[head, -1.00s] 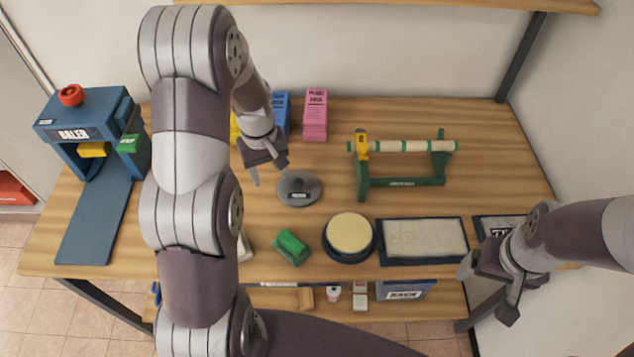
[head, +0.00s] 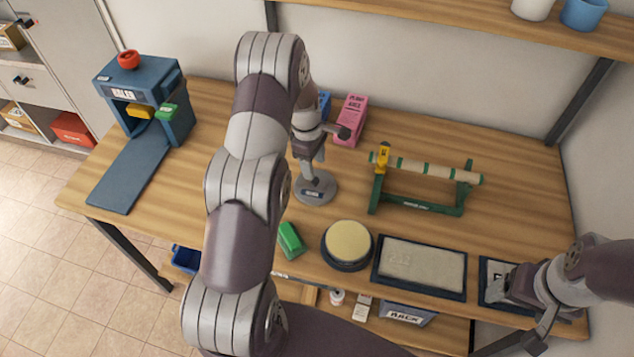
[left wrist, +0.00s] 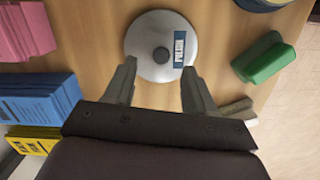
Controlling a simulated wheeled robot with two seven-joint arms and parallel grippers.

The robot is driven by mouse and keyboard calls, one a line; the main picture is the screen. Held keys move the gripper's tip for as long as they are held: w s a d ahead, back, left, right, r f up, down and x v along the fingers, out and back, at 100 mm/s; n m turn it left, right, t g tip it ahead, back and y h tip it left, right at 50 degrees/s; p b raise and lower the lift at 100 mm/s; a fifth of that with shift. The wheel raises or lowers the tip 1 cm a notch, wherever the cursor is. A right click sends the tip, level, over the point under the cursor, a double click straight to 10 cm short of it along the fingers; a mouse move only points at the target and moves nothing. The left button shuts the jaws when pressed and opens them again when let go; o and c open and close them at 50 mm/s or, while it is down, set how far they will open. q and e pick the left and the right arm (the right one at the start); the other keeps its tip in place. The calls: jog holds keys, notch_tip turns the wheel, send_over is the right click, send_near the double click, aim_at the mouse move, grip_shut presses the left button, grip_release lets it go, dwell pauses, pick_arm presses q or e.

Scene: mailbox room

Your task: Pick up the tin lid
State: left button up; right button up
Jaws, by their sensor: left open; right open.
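The tin lid (head: 322,194) is a round grey disc with a dark knob and a blue-and-white label. It lies on the wooden table (head: 230,120) left of the roller stand. In the left wrist view the lid (left wrist: 150,70) shows just beyond the fingers. My left gripper (head: 309,176) is open above the lid; it also shows in the left wrist view (left wrist: 160,72), its fingertips spread at the lid's near edge and the knob past them. I cannot tell the height gap. My right gripper (head: 514,318) is open and empty over the table's front right.
A green block (head: 290,240), a round tin with a cream top (head: 348,242) and a framed tray (head: 420,292) lie in front. A green roller stand (head: 420,205) is right; a blue baler (head: 145,100) far left.

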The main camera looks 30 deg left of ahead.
aim_at(315, 180)
pick_arm(q)
jog(key=f, duration=0.1)
jog(key=f+p, duration=0.1)
jog(key=f, duration=0.1)
jog(key=f+p, duration=0.1)
jog(key=f, duration=0.1)
jog(key=shift+s, duration=0.25)
jog(key=shift+w+d+f, duration=0.1)
jog(key=shift+f, duration=0.15)
jog(key=shift+d, duration=0.1)
jog(key=shift+c, duration=0.6)
grip_shut()
